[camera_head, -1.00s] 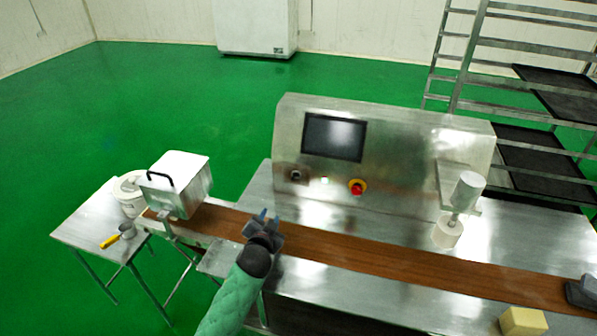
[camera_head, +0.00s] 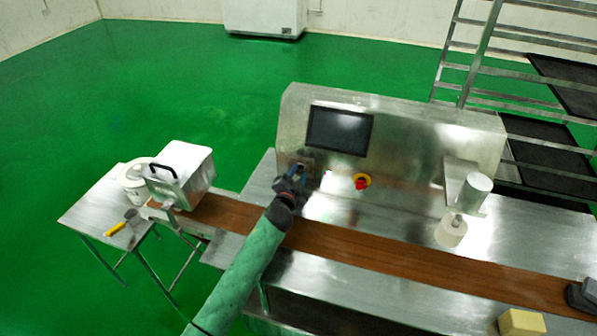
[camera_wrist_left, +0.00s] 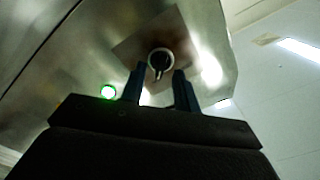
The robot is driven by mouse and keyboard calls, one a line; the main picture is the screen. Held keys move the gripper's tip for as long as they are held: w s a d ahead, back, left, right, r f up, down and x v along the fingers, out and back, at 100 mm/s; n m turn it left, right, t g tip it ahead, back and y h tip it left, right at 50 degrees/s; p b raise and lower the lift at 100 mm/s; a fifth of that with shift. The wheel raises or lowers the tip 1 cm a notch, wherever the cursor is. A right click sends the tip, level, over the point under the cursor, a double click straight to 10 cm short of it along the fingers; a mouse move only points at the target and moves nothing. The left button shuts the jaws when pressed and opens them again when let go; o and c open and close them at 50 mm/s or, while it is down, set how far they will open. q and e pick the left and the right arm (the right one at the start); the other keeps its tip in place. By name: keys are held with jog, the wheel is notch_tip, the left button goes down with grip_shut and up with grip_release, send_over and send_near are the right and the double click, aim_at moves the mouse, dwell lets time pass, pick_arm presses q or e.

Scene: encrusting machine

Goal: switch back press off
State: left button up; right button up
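The machine's metal control panel (camera_head: 410,145) stands behind the conveyor. A round dark knob switch (camera_wrist_left: 160,62) with a pointer is on the panel in the left wrist view, lying beyond and between my fingertips. A lit green button (camera_wrist_left: 108,92) is beside it. My left gripper (camera_head: 297,172) is in front of the panel's left end, mostly covering the knob in the head view. Its two fingers (camera_wrist_left: 160,82) are apart, with nothing between them; whether they touch the knob I cannot tell.
A red and yellow emergency button (camera_head: 362,182) is right of my left gripper, below the dark screen (camera_head: 340,130). The brown conveyor belt (camera_head: 400,250) runs under my left arm. A lidded metal box (camera_head: 180,177) stands at the left.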

pick_arm(q)
jog(key=shift+w+d, duration=0.1)
jog(key=shift+w, duration=0.25)
pick_arm(e)
jog(key=shift+s+f, duration=0.1)
jog(key=shift+f, duration=0.2)
pick_arm(q)
grip_shut()
pick_arm(e)
jog(key=shift+s+d, duration=0.1)
